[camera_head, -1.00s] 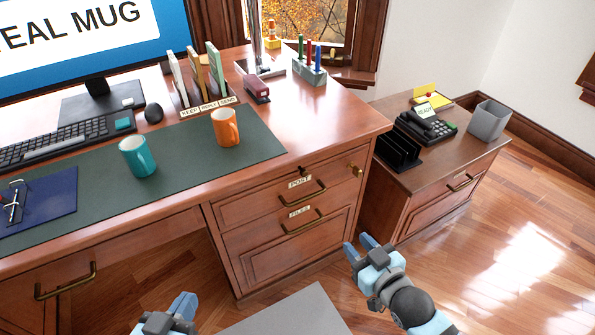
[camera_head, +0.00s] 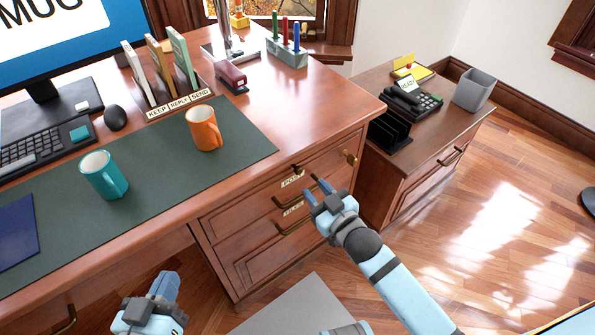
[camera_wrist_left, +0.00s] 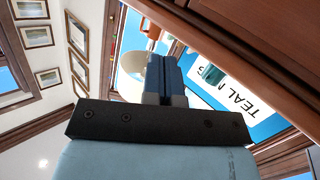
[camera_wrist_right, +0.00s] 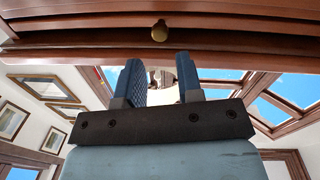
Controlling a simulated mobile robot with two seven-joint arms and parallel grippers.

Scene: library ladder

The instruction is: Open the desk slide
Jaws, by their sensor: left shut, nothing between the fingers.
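The wooden desk (camera_head: 335,120) has a drawer stack on its right. A small dark knob (camera_head: 298,170) sits on the front just under the desktop, above the POST drawer (camera_head: 265,193). A brass fitting (camera_head: 350,157) is farther right. I cannot tell a separate slide panel edge. My right gripper (camera_head: 318,188) is open and empty, in front of the upper drawer, below and right of the dark knob. In the right wrist view a round knob (camera_wrist_right: 159,31) lies just beyond the open fingers. My left gripper (camera_head: 167,282) is shut and empty, low in front of the desk.
A FILES drawer (camera_head: 250,235) is below, closed. A side cabinet (camera_head: 425,175) with a phone stands right. Open floor lies right.

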